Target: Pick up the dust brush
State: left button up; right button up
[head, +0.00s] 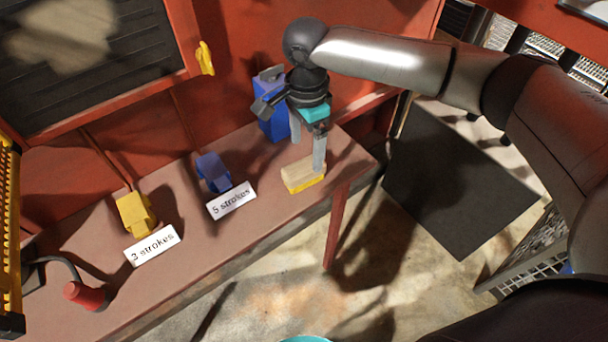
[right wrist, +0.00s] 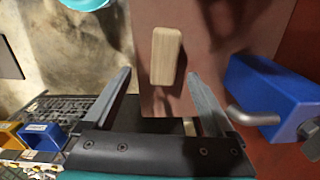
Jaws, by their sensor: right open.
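The dust brush (head: 303,174), a pale wooden block with a yellow lower edge, lies on the brown bench near its right end. In the right wrist view, its wooden top (right wrist: 166,55) shows upright in the picture, beyond and between the fingertips. My right gripper (head: 307,157) is open and hangs fingers down over the brush, one fingertip overlapping the brush in the head view. Its two fingers also show in the right wrist view (right wrist: 158,74), apart with nothing held. Whether a finger touches the brush cannot be told. My left gripper is not in view.
A blue container (head: 272,120) stands close behind the right gripper. A blue pump-like item (head: 213,172) and a yellow one (head: 135,213) have signs reading "5 strokes" (head: 231,200) and "3 strokes" (head: 151,245). A red item (head: 86,295) lies at left. The bench's front edge is close.

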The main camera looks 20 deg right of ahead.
aim_at(304, 166)
notch_tip(304, 166, down, 3)
jog(key=shift+r, duration=0.15)
jog(key=f, duration=0.1)
jog(key=f+b, duration=0.1)
jog(key=f, duration=0.1)
jog(key=f+b, duration=0.1)
jog(key=shift+w+a+f, duration=0.15)
jog(key=shift+w+f, duration=0.05)
jog(key=shift+w, duration=0.15)
jog(key=shift+f, duration=0.4)
grip_shut()
